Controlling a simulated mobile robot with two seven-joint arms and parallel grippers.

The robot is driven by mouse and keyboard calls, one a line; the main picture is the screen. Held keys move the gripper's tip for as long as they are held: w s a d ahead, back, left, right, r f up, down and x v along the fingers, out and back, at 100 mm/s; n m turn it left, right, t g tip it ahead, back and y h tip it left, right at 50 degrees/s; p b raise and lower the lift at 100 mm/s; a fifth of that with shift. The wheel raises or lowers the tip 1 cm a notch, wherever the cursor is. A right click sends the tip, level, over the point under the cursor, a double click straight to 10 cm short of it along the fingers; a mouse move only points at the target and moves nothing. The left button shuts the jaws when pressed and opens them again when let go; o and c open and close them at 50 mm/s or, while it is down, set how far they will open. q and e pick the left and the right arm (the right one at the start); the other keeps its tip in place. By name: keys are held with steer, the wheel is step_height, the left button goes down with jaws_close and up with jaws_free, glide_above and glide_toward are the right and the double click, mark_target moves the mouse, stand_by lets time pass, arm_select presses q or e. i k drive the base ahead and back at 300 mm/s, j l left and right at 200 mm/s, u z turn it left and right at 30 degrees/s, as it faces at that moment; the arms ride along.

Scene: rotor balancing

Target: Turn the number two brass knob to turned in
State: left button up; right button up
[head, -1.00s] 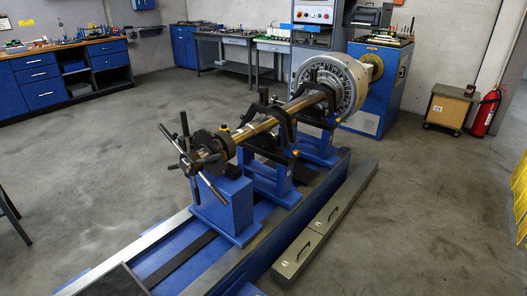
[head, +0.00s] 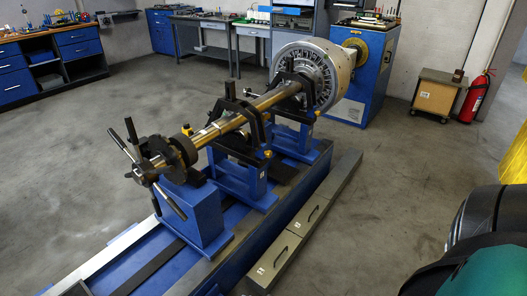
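The blue balancing machine (head: 205,216) stands in the middle of the head view and carries a long brass-coloured shaft (head: 234,117). Small yellow-brass knobs show on its supports: one on the middle support (head: 268,154), one near the front collar (head: 187,129), and one by the rear support (head: 317,113). I cannot read which is number two or how far any is turned. Neither gripper is in view. A black and teal rounded part at the lower right is probably a link of my arm.
A ringed rotor (head: 306,76) sits at the shaft's far end, and a spoked handwheel (head: 150,168) at its near end. Long grey boxes (head: 305,222) lie along the machine's right side. A wooden cabinet (head: 433,96) and fire extinguisher (head: 474,100) stand at right. Floor is clear at left.

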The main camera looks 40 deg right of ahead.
mark_target(268, 154)
steer(key=i+l+u, duration=0.15)
steer(key=l, duration=0.3)
steer(key=l+u, duration=0.15)
steer(key=l, duration=0.3)
steer(key=i+l, duration=0.1)
steer(key=l, duration=0.7)
steer(key=i+l, duration=0.1)
steer(key=l, duration=0.75)
steer(key=i+l+u, duration=0.1)
steer(key=l, duration=0.7)
